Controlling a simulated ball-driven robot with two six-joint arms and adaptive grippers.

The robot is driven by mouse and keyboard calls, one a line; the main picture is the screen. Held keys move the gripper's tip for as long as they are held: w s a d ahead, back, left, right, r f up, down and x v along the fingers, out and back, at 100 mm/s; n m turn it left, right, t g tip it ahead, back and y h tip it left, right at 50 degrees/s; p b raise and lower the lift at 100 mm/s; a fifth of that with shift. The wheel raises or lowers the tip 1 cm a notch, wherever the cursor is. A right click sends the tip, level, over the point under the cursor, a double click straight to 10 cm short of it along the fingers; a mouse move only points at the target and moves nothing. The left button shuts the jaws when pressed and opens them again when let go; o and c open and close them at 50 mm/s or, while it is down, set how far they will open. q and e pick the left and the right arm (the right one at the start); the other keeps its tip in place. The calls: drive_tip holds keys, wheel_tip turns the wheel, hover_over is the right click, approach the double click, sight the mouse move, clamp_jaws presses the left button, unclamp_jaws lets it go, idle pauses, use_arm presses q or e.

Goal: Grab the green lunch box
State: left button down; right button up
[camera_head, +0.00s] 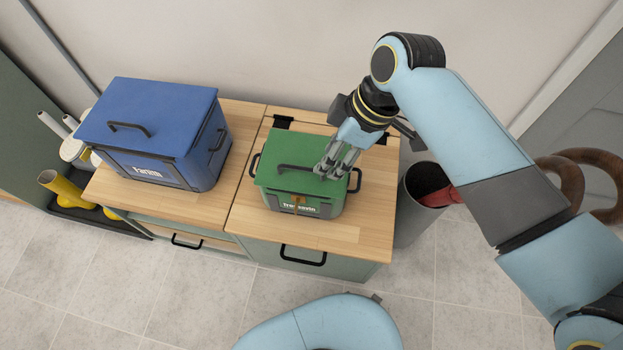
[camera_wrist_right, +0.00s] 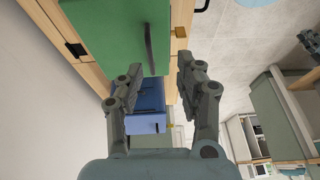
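The green lunch box (camera_head: 290,150) stands upright on the right part of the wooden worktop. It has a dark handle (camera_head: 295,168) on its lid, side handles and a label on the front. My right gripper (camera_head: 331,170) is above the right part of the lid, close to the handle's right end. In the right wrist view the green lid (camera_wrist_right: 115,35) fills the upper left. There the gripper's fingers (camera_wrist_right: 160,68) are spread, with nothing held and the lid handle (camera_wrist_right: 149,45) ahead between them. Contact with the lid cannot be told. My left gripper is not in view.
A larger blue box (camera_head: 160,105) stands on the worktop (camera_head: 350,232) to the left, with a gap between the boxes. A dark bin (camera_head: 408,215) with something red inside stands right of the cabinet. Yellow boots (camera_head: 62,187) are at far left.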

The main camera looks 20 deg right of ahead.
sight(303, 168)
drive_tip(key=shift+t, duration=0.3)
drive_tip(key=w+a+f, duration=0.1)
drive_tip(key=w+a+f+b, duration=0.1)
drive_tip(key=w, duration=0.1)
drive_tip(key=shift+w+a+f+b, duration=0.1)
drive_tip(key=shift+w+f+b, duration=0.05)
drive_tip(key=shift+w+b, duration=0.15)
drive_tip(key=x, duration=0.1)
drive_tip(key=b+x, duration=0.1)
drive_tip(key=x, duration=0.3)
drive_tip(key=shift+s+a+f+b, duration=0.15)
drive_tip(key=shift+s+a+b, duration=0.1)
drive_tip(key=shift+b, duration=0.1)
drive_tip(key=shift+f, duration=0.15)
clamp_jaws()
drive_tip(key=shift+w, duration=0.1)
